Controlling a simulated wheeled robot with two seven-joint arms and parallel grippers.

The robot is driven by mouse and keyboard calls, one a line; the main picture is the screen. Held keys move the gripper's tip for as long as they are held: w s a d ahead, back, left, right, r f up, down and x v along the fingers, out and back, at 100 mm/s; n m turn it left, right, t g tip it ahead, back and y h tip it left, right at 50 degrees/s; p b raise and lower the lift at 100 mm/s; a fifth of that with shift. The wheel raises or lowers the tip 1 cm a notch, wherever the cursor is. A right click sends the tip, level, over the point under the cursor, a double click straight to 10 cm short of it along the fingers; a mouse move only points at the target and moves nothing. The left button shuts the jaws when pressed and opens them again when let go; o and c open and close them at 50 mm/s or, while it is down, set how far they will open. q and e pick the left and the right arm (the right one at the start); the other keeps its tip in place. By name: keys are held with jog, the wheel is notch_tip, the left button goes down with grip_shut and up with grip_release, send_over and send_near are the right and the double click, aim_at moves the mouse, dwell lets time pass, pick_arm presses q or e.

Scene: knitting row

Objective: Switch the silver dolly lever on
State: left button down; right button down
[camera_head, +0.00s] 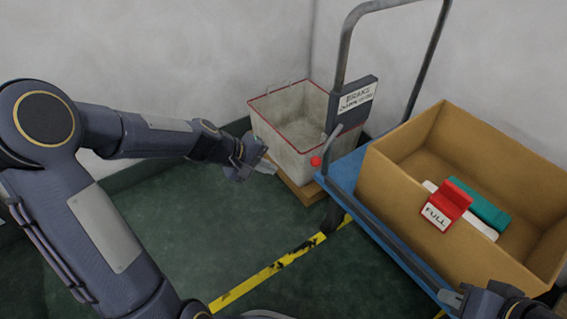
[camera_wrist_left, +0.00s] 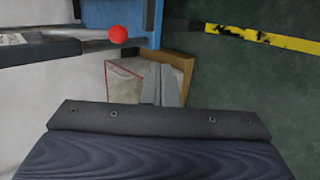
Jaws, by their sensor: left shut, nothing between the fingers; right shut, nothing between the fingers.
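The silver dolly lever (camera_head: 328,145) is a short rod with a red ball knob (camera_head: 316,161), below the dark brake plate (camera_head: 356,100) on the dolly's handle. It slants down and left from the plate. In the left wrist view the lever (camera_wrist_left: 80,46) and its red knob (camera_wrist_left: 118,34) lie at the upper left. My left gripper (camera_head: 268,167) is shut and empty, left of the knob and apart from it; its fingers (camera_wrist_left: 162,84) show in the wrist view. My right gripper (camera_head: 450,298) is at the lower right edge, shut, beside the dolly.
The blue dolly (camera_head: 344,170) carries a cardboard box (camera_head: 420,200) holding a red "FULL" tag (camera_head: 447,204) and teal and white items. A pale basket with red rim (camera_head: 290,135) stands behind my left gripper, against the wall. Yellow-black tape (camera_head: 270,270) crosses the green floor.

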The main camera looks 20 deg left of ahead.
pick_arm(q)
jog(key=shift+s+a+r, duration=0.25)
jog(key=shift+s+a, duration=0.25)
jog(key=shift+a, duration=0.05)
jog(key=shift+s+a+r, duration=0.25)
jog(key=shift+s+a, duration=0.25)
jog(key=s+d+r+m+y, duration=0.15)
jog(key=s+r+m, duration=0.25)
jog(key=s, duration=0.8)
jog(key=s+r+m+y, duration=0.2)
jog(key=s+r+m, duration=0.2)
jog(key=s, duration=0.7)
notch_tip(320, 180, up, 32)
jog(key=p, duration=3.2)
jog(key=shift+a+f, duration=0.2)
jog(key=shift+h, duration=0.25)
